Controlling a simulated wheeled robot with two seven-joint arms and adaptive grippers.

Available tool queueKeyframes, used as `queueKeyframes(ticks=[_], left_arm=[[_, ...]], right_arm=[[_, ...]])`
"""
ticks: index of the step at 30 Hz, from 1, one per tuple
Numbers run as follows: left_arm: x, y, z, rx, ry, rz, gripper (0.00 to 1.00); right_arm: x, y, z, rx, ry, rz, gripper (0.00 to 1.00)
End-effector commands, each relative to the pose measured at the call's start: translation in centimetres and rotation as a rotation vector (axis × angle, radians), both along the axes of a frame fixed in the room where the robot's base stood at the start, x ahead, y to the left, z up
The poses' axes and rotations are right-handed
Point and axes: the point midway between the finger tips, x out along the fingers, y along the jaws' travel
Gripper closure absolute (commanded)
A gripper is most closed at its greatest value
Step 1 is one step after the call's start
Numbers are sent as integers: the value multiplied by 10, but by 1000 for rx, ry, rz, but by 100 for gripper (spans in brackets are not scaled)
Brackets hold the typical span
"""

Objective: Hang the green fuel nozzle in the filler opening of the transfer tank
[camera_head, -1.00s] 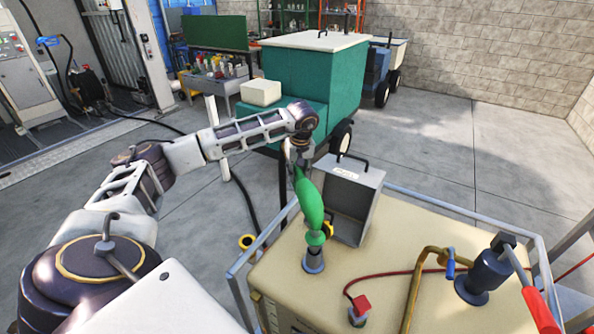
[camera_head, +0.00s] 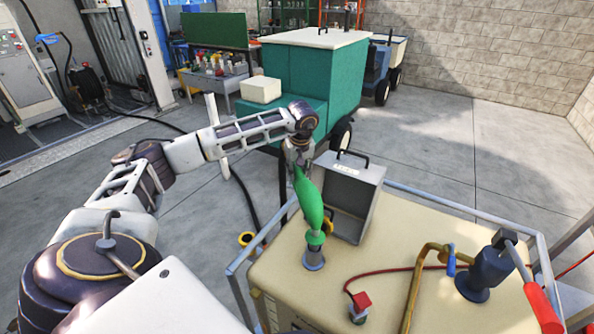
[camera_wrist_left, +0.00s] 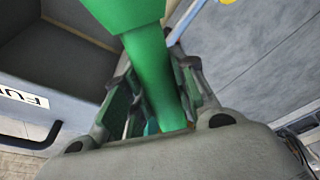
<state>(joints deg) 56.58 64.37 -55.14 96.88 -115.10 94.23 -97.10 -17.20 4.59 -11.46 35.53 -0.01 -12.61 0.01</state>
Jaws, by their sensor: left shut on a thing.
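The green fuel nozzle (camera_head: 309,205) stands roughly upright, slightly tilted, over the filler opening (camera_head: 313,257) on the tan top of the transfer tank (camera_head: 385,240). Its lower end meets the grey filler neck; how deep the spout sits is hidden. My left gripper (camera_head: 299,160) is at the nozzle's upper end. In the left wrist view the fingers (camera_wrist_left: 155,105) are closed around the green handle (camera_wrist_left: 152,75). My right gripper is not in view.
An open grey box (camera_head: 357,190) stands just behind the nozzle. A red-handled cap (camera_head: 360,303), a brass crank pipe (camera_head: 415,285) and a dark blue pump (camera_head: 485,275) occupy the tank top. Rails (camera_head: 440,202) edge the tank. A green trailer (camera_head: 310,85) stands beyond.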

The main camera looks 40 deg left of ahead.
Motion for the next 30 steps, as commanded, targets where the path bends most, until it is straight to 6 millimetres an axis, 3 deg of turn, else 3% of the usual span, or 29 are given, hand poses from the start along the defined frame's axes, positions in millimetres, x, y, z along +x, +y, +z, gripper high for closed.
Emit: queueKeyframes(ticks=[30], left_arm=[[0, 0, -30, -1, -1, 1, 100]], right_arm=[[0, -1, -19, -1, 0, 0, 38]])
